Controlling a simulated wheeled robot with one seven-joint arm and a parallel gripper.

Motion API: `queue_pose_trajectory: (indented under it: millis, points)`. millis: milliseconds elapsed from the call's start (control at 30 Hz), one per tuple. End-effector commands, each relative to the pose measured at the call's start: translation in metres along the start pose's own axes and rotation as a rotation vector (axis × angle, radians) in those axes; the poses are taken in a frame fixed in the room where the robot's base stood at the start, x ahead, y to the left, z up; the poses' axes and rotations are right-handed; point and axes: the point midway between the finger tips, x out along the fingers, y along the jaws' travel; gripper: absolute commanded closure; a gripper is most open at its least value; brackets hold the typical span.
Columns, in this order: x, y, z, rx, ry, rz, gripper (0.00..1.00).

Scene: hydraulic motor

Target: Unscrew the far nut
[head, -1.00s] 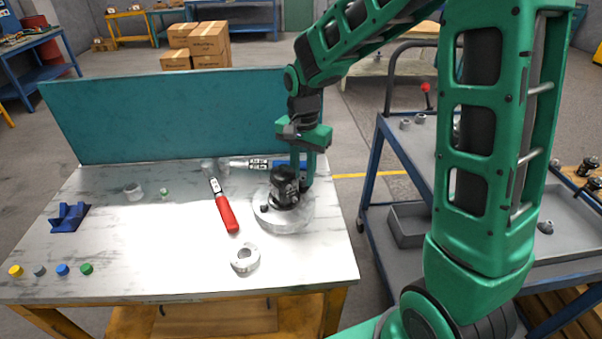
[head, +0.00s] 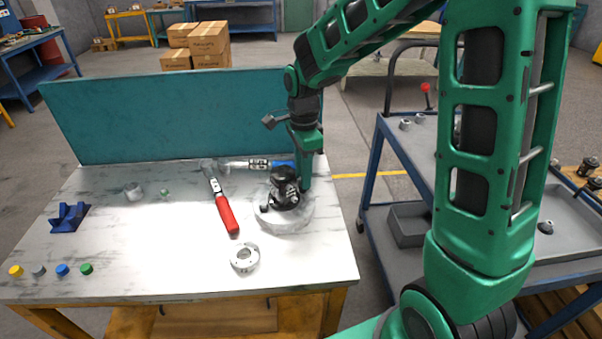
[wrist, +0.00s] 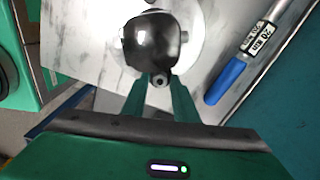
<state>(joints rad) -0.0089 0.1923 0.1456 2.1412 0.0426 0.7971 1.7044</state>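The hydraulic motor (head: 285,188) is a dark, rounded body standing on a round pale base (head: 287,222) at the right side of the table. In the wrist view the motor (wrist: 152,42) is at the top centre. A small grey nut with a dark hole (wrist: 159,81) shows at its near edge. My gripper (wrist: 159,88) has its green fingertips on either side of this nut, and I cannot tell whether they touch it. In the head view my gripper (head: 304,182) points down just behind and right of the motor, and the nut there is hidden.
A red-handled wrench (head: 226,212) lies left of the motor. A blue-handled tool (head: 262,164) lies behind it, close to my gripper. A pale ring (head: 244,258) lies in front. A teal panel (head: 170,115) closes the table's back. A cart (head: 400,180) stands right.

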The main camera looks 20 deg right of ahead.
Motion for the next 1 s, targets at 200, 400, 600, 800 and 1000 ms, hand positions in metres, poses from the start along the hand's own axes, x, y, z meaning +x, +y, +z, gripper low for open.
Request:
queue_pose_trajectory:
  millis: [200,400,600,800,1000]
  points:
    - [0.0,-0.0001,-0.0002,0.168,0.0,0.0,0.73]
    - [0.0,0.0,-0.0002,0.182,0.0,0.0,0.73]
    - [0.0,0.0,-0.0001,0.181,0.0,0.0,0.73]
    - [-0.0001,0.0,0.0002,0.181,0.0,0.0,0.73]
    - [-0.0001,0.0,0.0001,0.18,0.0,0.0,1.0]
